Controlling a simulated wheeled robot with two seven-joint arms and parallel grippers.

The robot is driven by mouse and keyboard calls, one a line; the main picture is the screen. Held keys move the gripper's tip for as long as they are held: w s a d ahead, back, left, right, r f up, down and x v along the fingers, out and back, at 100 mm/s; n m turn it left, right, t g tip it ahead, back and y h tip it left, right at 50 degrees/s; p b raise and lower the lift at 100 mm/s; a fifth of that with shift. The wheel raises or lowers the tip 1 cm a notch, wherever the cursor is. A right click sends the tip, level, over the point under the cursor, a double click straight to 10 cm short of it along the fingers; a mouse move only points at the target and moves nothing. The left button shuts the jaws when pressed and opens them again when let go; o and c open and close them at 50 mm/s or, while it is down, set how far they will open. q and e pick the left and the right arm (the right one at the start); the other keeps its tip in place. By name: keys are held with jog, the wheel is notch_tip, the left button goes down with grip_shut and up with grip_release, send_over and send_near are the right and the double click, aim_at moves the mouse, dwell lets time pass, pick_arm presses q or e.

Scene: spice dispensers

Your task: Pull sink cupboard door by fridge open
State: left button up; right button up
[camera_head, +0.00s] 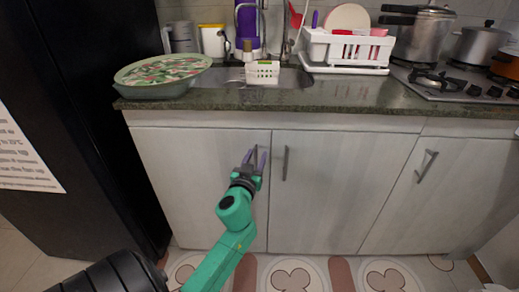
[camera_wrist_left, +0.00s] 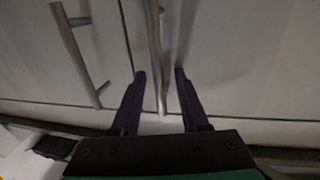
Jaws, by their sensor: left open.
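The sink cupboard door by the fridge (camera_head: 190,190) is pale grey and stands shut, left of the middle door. Its metal bar handle (camera_head: 254,155) is near its right edge, partly hidden by my gripper. My left gripper (camera_head: 255,157) is at this handle with its two purple fingers apart. In the left wrist view, the handle (camera_wrist_left: 154,35) runs between the fingers of the gripper (camera_wrist_left: 160,75), with a gap visible on each side. My right gripper is in neither view.
The black fridge (camera_head: 85,110) stands close at the left. The middle door's handle (camera_head: 285,163) is close to my gripper and also shows in the left wrist view (camera_wrist_left: 75,50). The dark countertop (camera_head: 340,95) overhangs the doors. A patterned mat (camera_head: 300,275) lies on the floor.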

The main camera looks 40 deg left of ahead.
pick_arm(q)
jog(key=shift+s+d+r, duration=0.1)
jog(key=shift+s+r, duration=0.05)
grip_shut()
dwell(1.3)
